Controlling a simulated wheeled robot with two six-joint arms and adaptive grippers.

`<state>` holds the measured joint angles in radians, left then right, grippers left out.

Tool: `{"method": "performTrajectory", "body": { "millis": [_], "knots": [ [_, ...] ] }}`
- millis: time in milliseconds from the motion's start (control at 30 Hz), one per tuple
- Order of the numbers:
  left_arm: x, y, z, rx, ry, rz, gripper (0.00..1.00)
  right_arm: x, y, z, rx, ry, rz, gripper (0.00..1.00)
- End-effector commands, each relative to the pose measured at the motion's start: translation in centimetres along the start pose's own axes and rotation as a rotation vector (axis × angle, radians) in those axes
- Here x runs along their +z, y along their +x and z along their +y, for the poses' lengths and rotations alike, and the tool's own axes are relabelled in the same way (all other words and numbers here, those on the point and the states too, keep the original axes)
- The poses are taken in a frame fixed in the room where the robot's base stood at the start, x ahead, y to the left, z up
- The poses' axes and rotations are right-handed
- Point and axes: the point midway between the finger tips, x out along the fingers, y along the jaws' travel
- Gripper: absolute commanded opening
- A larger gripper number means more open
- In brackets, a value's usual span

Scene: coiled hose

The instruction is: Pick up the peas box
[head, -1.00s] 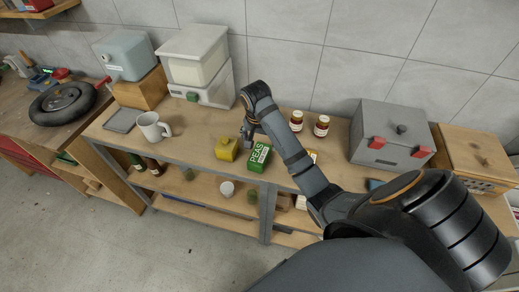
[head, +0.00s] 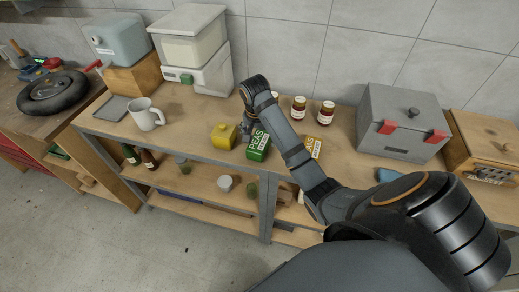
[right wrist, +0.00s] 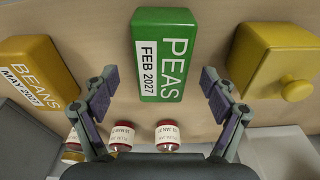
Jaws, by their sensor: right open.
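The green peas box (head: 258,146) stands near the front edge of the wooden bench, beside a yellow container with a knob (head: 223,136). In the right wrist view the peas box (right wrist: 163,55) shows its white-lettered label, centred between the fingers and beyond their tips. My right gripper (right wrist: 160,82) is open and empty, with one finger on each side of the box's line. In the head view the right gripper (head: 249,126) hangs just behind the box, partly hidden by its own wrist. I cannot tell the exact gap. My left gripper is out of view.
A yellow beans box (right wrist: 38,72) stands beside the peas box, partly behind my arm in the head view. A white mug (head: 146,114) is to the left and a grey case (head: 402,122) to the right.

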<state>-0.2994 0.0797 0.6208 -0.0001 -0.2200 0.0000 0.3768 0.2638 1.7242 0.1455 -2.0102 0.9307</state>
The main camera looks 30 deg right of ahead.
Motion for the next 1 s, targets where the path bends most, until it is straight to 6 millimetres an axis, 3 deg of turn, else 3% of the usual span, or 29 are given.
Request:
{"method": "performTrajectory", "body": {
  "millis": [33, 100, 367, 867, 1000],
  "knots": [
    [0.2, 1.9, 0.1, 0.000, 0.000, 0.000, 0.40, 0.1, 1.7, -0.2, -0.002, 0.000, 0.001, 0.85],
    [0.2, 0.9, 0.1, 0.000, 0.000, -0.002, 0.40, 0.0, 2.2, -0.1, 0.002, 0.000, -0.002, 0.85],
    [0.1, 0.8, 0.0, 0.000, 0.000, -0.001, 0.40, 0.0, 2.8, -0.1, 0.000, 0.000, 0.001, 0.85],
    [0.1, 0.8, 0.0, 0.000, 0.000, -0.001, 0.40, 0.0, 2.8, -0.1, 0.000, 0.000, 0.001, 0.17],
    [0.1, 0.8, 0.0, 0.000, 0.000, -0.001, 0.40, -0.1, 2.7, -0.1, -0.001, 0.000, 0.001, 0.14]
  ]
}}
